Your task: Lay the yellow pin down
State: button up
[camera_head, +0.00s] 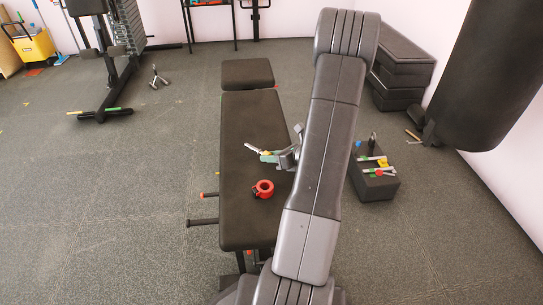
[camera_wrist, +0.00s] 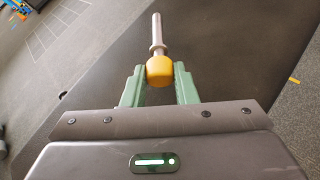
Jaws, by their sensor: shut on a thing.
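The yellow pin has a rounded yellow head (camera_wrist: 160,71) and a thin pale metal shaft (camera_wrist: 157,30). In the wrist view its head sits between the green fingers of my gripper (camera_wrist: 160,84), and the shaft points away from the palm. My gripper is shut on the pin. In the head view my gripper (camera_head: 271,157) is over the black bench, with the pin's pale shaft (camera_head: 253,148) sticking out to the left, tilted. I cannot tell how high it is above the bench.
A red ring-shaped thing (camera_head: 262,189) lies on the black bench (camera_head: 247,120), below my gripper in the picture. A dark box (camera_head: 374,187) with several tools stands on the floor at right. The bench's upper part is clear. A black punching bag (camera_head: 489,80) hangs at right.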

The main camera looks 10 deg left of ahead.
jog(key=shift+f, duration=0.2)
jog(key=o, duration=1.1)
jog(key=p+v, duration=0.4)
jog(key=v, duration=0.9)
jog(key=shift+d+p, duration=0.3)
jog(key=shift+d, duration=0.1)
jog(key=shift+s+a, duration=0.1)
jog(key=b+x, duration=0.4)
jog(key=x, duration=0.9)
jog(key=shift+s+b, duration=0.1)
jog(key=shift+b, duration=0.25)
jog(key=shift+w+a+r+p, duration=0.15)
jog(key=shift+a+r+p, duration=0.05)
jog(key=shift+r+p, duration=0.25)
jog(key=shift+w+a+r+p, duration=0.1)
jog(key=shift+a+r+p, duration=0.05)
jog(key=shift+r+p, duration=0.8)
jog(key=shift+r, duration=0.15)
